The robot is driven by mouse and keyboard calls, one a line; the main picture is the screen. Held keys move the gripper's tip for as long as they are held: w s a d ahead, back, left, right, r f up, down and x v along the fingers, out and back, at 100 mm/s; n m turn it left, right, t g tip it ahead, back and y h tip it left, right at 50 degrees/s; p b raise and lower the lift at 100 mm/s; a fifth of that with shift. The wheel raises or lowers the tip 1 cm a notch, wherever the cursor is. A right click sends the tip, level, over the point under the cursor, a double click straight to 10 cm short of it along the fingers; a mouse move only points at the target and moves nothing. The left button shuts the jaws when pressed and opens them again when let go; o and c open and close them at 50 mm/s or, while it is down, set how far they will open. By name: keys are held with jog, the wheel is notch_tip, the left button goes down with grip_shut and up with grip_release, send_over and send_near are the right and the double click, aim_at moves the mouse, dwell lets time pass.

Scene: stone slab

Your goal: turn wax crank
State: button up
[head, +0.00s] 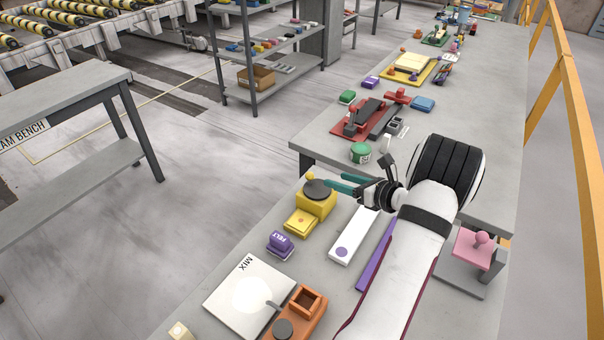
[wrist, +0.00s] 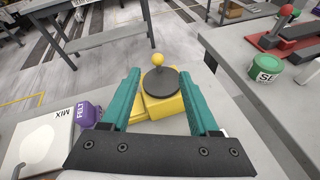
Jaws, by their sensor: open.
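The crank is a yellow box (head: 317,203) with a dark round disc (head: 318,190) on top and a small yellow ball knob (head: 310,177) at the disc's edge. No "wax" label is readable on it. In the wrist view the disc (wrist: 159,81) and the upright knob (wrist: 158,60) appear between the two teal fingers. My gripper (head: 334,182) is open and empty, coming from the right, with its fingertips close to the disc and knob. The knob looks apart from both fingers; the exact height gap cannot be told.
A flat yellow block (head: 301,222), a purple FELT block (head: 280,244), a white MIX board (head: 240,296) and a white bar with a purple dot (head: 353,236) lie nearby. A green round tin (head: 361,152) stands on the bench beyond. Bare grey bench lies between them.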

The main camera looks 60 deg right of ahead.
aim_at(317, 184)
jog(key=x, duration=1)
jog(key=f+x, duration=0.1)
jog(key=x, duration=0.4)
jog(key=shift+a, duration=0.35)
grip_shut()
